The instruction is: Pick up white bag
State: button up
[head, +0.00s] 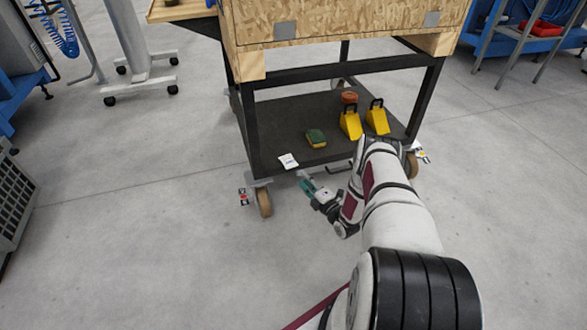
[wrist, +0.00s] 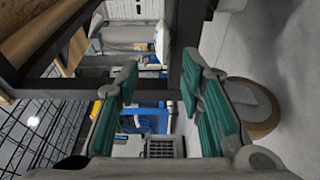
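A small white bag (head: 288,161) with a dark mark lies on the front left part of the cart's dark lower shelf (head: 270,120) in the head view. My gripper (head: 305,181) is just in front of the shelf's front edge, a little right of the bag and apart from it. In the wrist view my gripper (wrist: 160,82) is open, its two teal-padded fingers wide apart with nothing held between them.
A green and yellow sponge-like item (head: 316,138) and two yellow wedges (head: 350,124) lie further right on the shelf. A wooden crate (head: 345,22) sits above on the cart frame. A caster wheel (head: 264,202) is left of my gripper. The floor in front is clear.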

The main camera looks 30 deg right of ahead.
aim_at(293, 166)
jog(key=shift+w+d+b, duration=0.1)
jog(key=shift+w+b, duration=0.9)
jog(key=shift+w, duration=3.3)
grip_shut()
notch_tip(293, 166, up, 2)
jog(key=shift+r+p, duration=0.2)
jog(key=shift+p, duration=0.8)
jog(key=s+r+p, duration=0.2)
jog(key=s+p, duration=0.3)
jog(key=s, duration=0.2)
jog(key=s+r+p, duration=0.3)
jog(key=s+p, duration=0.2)
jog(key=s, duration=0.2)
